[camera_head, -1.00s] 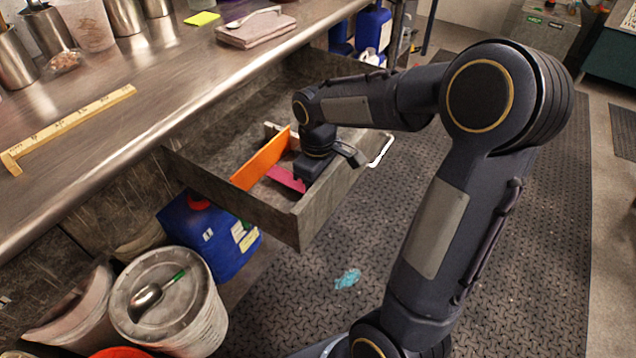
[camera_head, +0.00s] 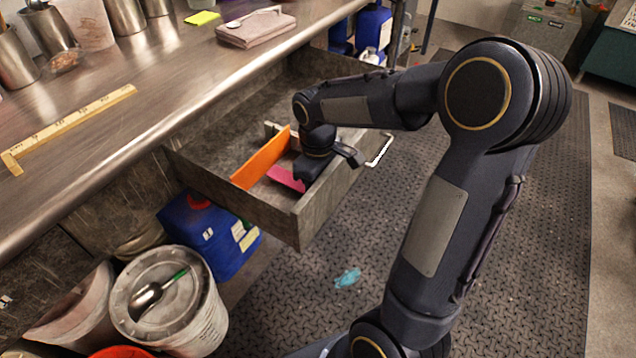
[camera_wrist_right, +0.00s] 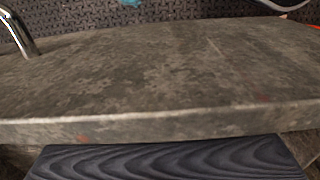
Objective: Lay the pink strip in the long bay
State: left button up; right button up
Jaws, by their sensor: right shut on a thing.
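The pink strip (camera_head: 287,179) is in the open grey drawer (camera_head: 268,217), low in the narrow space between the orange divider (camera_head: 261,160) and the drawer front. My right gripper (camera_head: 307,172) reaches down into the same space and is shut on the strip's far end. The gripper hides that end, and I cannot tell whether the strip touches the drawer floor. The right wrist view shows the drawer front wall (camera_wrist_right: 170,85) close up, but not the strip. My left gripper is not in view.
A short pale divider (camera_head: 273,129) meets the orange one near its far end. A metal handle (camera_head: 381,151) is on the drawer front. The steel counter (camera_head: 120,130) overhangs the drawer's back.

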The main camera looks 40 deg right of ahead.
jog(key=shift+f+b, duration=0.4)
jog(key=shift+f, duration=0.25)
jog(key=o, duration=1.1)
jog(key=shift+r, duration=0.1)
notch_tip(320, 180, up, 8)
jog(key=shift+f+p, duration=0.15)
jog(key=shift+p, duration=1.05)
